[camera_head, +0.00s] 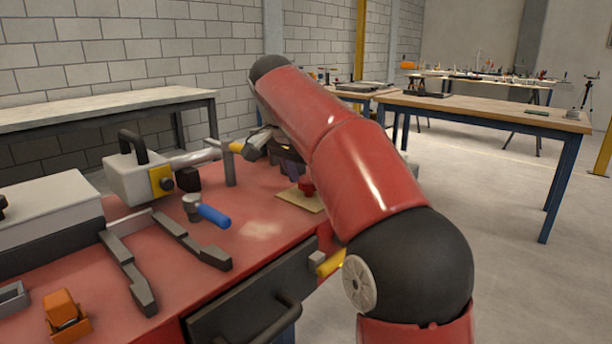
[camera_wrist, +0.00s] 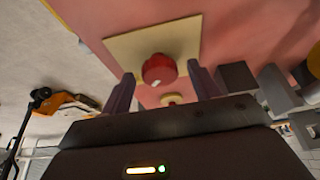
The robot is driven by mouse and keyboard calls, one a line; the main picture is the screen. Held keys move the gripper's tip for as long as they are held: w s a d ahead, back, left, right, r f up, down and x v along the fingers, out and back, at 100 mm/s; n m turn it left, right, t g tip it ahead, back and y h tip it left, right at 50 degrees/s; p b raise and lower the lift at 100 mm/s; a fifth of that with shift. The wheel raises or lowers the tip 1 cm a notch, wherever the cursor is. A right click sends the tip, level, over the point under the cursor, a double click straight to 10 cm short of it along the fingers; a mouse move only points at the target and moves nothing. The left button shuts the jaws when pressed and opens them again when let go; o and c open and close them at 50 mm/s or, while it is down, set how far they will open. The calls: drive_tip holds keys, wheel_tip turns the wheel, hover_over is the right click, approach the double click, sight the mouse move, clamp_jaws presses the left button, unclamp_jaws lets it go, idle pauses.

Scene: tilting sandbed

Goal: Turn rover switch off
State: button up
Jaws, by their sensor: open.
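A red knob (camera_head: 306,187) stands on a flat tan plate (camera_head: 291,199) on the red bench top. It is the likely rover switch, though no label can be read. In the wrist view the red knob (camera_wrist: 159,70) and tan plate (camera_wrist: 127,46) lie ahead of my gripper (camera_wrist: 162,88). Its two dark fingers are open and apart, one on each side of the knob in the picture. I see no contact. In the head view my gripper (camera_head: 290,165) is above and behind the knob, partly hidden by my red arm.
On the red bench (camera_head: 262,232) are a white block with a black handle (camera_head: 135,180), a blue-handled tool (camera_head: 214,215), grey bracket bars (camera_head: 128,265) and an orange clamp (camera_head: 65,315). A grey post (camera_head: 229,165) stands near my gripper. The bench front has a dark drawer (camera_head: 250,305).

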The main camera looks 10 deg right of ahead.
drive_tip(key=c, duration=1)
drive_tip(key=shift+o, duration=0.2)
drive_tip(key=shift+n, duration=0.3)
drive_tip(key=n, duration=0.2)
drive_tip(key=n+t+y, duration=0.1)
drive_tip(key=n, duration=0.1)
drive_tip(key=shift+s+d+y, duration=0.15)
drive_tip(key=shift+d+y, duration=0.05)
drive_tip(key=shift+y, duration=0.1)
drive_tip(key=n, duration=0.2)
drive_tip(key=n+y, duration=0.1)
drive_tip(key=n, duration=0.1)
drive_tip(key=shift+d+n+t+y, duration=0.15)
drive_tip(key=shift+n+t+y, duration=0.15)
drive_tip(key=shift+n+t, duration=0.1)
drive_tip(key=n+y, duration=0.1)
drive_tip(key=n, duration=0.3)
drive_tip(key=shift+d+y, duration=0.2)
drive_tip(key=shift+y, duration=0.2)
drive_tip(key=shift+d+n+g+y, duration=0.1)
drive_tip(key=shift+n+g+y, duration=0.45)
drive_tip(key=shift+n, duration=1.65)
